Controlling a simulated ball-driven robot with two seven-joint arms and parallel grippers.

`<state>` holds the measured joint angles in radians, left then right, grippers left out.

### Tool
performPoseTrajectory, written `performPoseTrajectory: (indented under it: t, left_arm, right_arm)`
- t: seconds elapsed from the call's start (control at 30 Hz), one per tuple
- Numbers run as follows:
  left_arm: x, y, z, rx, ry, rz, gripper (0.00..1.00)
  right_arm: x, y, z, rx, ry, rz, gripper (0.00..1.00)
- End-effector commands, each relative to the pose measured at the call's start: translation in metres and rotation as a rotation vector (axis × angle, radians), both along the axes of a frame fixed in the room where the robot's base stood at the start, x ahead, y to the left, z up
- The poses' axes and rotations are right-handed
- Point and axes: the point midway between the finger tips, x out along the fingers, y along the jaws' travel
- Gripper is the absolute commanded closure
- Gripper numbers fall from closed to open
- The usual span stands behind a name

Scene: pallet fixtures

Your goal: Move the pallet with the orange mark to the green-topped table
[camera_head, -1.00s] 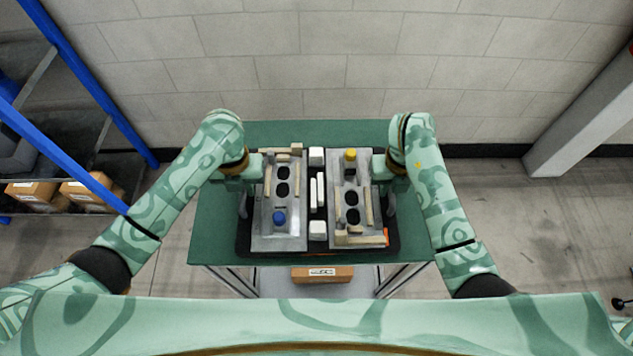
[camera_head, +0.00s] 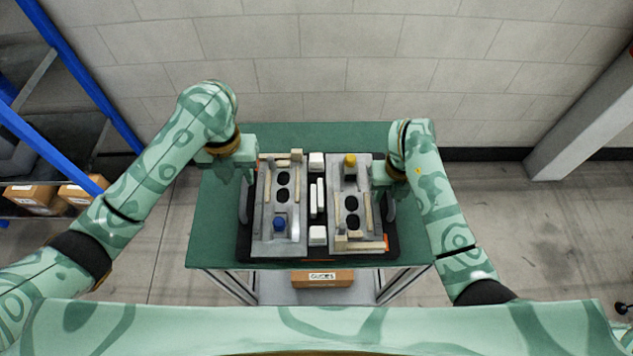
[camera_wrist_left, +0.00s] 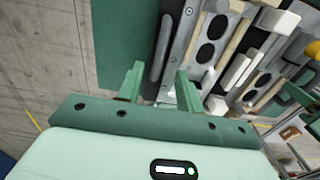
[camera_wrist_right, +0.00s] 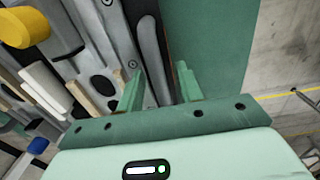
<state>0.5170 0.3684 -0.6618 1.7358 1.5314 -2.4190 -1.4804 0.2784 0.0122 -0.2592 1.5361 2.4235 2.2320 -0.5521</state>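The pallet is a black tray (camera_head: 392,252) with an orange mark (camera_head: 386,241) at its near right corner. It lies on the green-topped table (camera_head: 216,240) and bears two grey fixture plates. My left gripper (camera_head: 249,178) is open at the pallet's left side; in the left wrist view, its grey side handle (camera_wrist_left: 162,48) lies beyond the gap between the fingers. My right gripper (camera_head: 384,178) is open at the right side; in the right wrist view, the other handle (camera_wrist_right: 151,47) lies beyond its finger gap. I cannot tell whether either gripper touches a handle.
The plates carry beige bars, a blue knob (camera_head: 280,223) and a yellow knob (camera_head: 350,160). White blocks (camera_head: 316,190) stand between them. A carton (camera_head: 322,279) sits on the lower shelf. A blue rack (camera_head: 70,70) stands left, a wall behind. Bare tabletop shows left of the pallet.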

Motion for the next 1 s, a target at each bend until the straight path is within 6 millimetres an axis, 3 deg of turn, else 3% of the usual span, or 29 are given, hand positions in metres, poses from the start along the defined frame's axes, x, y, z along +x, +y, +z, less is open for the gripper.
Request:
performPoseTrajectory:
  t: [0.17,0.37,0.8,1.0]
  left_arm:
    - [0.002,0.001,0.031,0.002,-0.006,-0.002,0.64]
    - [0.000,0.000,0.042,0.002,0.000,-0.001,0.64]
    - [0.000,0.000,0.042,0.001,0.001,0.000,0.64]
    - [0.000,0.000,0.042,0.001,0.001,0.000,0.64]
  right_arm:
    - [0.000,0.000,0.000,0.000,0.000,0.000,0.64]
    - [0.001,-0.001,0.010,-0.002,-0.003,0.000,0.64]
    - [0.004,-0.001,0.102,-0.004,-0.009,0.002,0.64]
    - [0.002,0.000,0.119,-0.002,-0.001,0.001,0.64]
